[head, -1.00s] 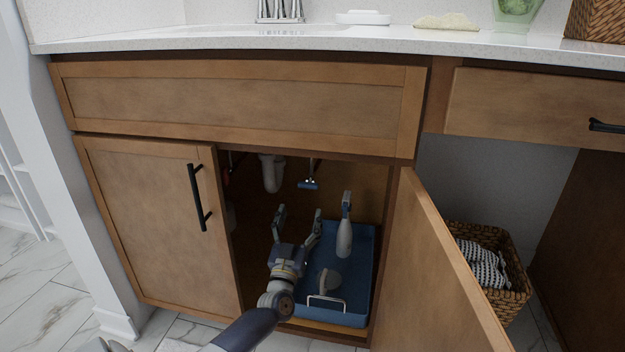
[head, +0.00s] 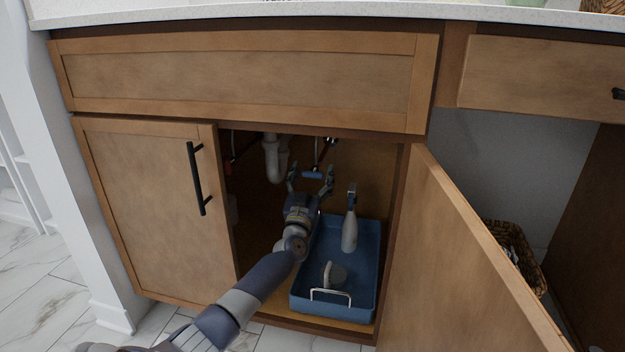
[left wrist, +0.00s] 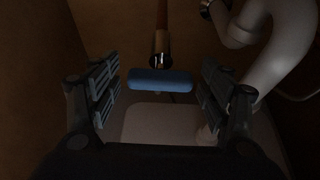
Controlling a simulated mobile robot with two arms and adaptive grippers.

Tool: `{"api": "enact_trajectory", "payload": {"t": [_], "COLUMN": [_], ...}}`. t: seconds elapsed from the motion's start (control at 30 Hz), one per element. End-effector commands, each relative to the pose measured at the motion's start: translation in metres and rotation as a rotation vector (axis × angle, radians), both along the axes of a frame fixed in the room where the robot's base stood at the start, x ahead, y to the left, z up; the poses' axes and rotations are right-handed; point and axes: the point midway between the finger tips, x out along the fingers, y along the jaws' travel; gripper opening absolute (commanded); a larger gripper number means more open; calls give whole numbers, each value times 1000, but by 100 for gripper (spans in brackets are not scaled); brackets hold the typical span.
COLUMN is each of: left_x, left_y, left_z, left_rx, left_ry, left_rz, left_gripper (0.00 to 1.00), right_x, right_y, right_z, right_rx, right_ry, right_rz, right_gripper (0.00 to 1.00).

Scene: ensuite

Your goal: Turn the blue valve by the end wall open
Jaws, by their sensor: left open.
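The blue valve (head: 312,175) is a short blue bar handle under the sink, at the end of a pipe stub. In the left wrist view the blue handle (left wrist: 160,80) lies crosswise, with a metal collar and copper-coloured pipe behind it. My left gripper (head: 311,178) is inside the cabinet, its fingers open to either side of the handle. In the left wrist view the open fingers (left wrist: 160,92) stand left and right of the handle, with a gap at each side. My right gripper is not in view.
A blue tray (head: 362,297) with a spray bottle (head: 349,232) stands at the cabinet's right. A white drain pipe (head: 272,158) hangs left of the valve. The right door (head: 470,250) is open; the left door (head: 150,200) is shut.

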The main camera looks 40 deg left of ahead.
Motion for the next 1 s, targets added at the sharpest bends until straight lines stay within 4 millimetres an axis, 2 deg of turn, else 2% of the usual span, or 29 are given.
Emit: {"api": "enact_trajectory", "payload": {"t": [0.3, 0.37, 0.5, 0.53, 0.93, 1.0], "left_x": [2, 2, 1, 1, 1, 2], "left_y": [1, 1, 1, 1, 1, 1], "left_z": [1, 1, 1, 1, 3, 4], "left_rx": [1, 1, 1, 1, -44, -76], "left_ry": [1, 0, 0, 0, -23, -39], "left_rz": [-1, 0, 0, 0, 1, 0], "left_gripper": [72, 60, 29, 27, 27, 27], "right_x": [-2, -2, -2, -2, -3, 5], "right_y": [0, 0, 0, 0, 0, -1], "right_z": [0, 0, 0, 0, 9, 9], "right_rx": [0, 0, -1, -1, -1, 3], "right_ry": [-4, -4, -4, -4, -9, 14], "right_rz": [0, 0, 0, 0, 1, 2], "right_gripper": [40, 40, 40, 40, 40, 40]}}
